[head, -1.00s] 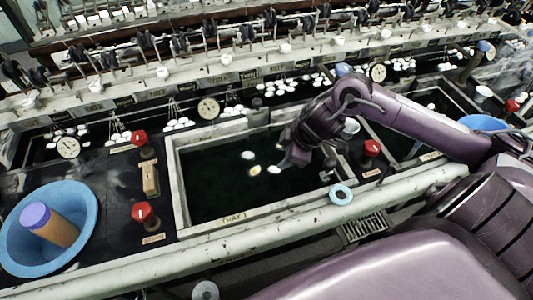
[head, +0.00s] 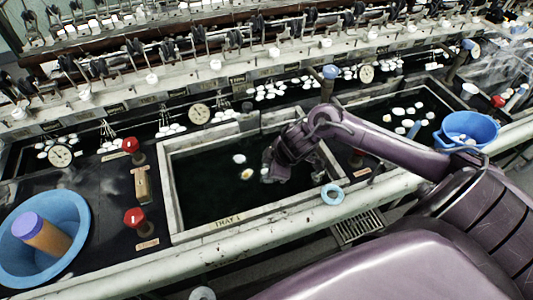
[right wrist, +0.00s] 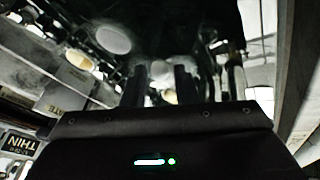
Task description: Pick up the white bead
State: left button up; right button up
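In the head view, white beads float on dark water in the basin labelled TRAY 1 (head: 215,228). One white bead (head: 239,158) lies left of my right gripper (head: 268,170). A yellowish bead (head: 247,174) lies just below it. Another white bead (head: 265,172) is right at the gripper's fingertips, partly hidden. In the right wrist view, my right gripper (right wrist: 161,85) shows two dark fingers apart, with pale beads (right wrist: 160,69) showing between them. Whether they touch a bead is unclear. My left gripper is out of view.
A blue bowl (head: 12,262) with a purple-capped cylinder (head: 42,234) stands at the left. Red knobs (head: 134,217) flank the basin. A light blue ring (head: 333,193) lies on the front rail. A second blue bowl (head: 478,124) is at the right.

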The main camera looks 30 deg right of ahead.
jog(key=shift+c, duration=1.2)
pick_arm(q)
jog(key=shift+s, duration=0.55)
pick_arm(e)
jog(key=shift+c, duration=0.2)
jog(key=shift+r, duration=0.1)
pick_arm(q)
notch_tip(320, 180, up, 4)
jog(key=p, duration=0.3)
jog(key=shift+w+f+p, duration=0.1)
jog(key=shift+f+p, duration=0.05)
jog(key=shift+p, duration=0.25)
pick_arm(e)
notch_tip(320, 180, up, 20)
jog(key=shift+a, duration=0.1)
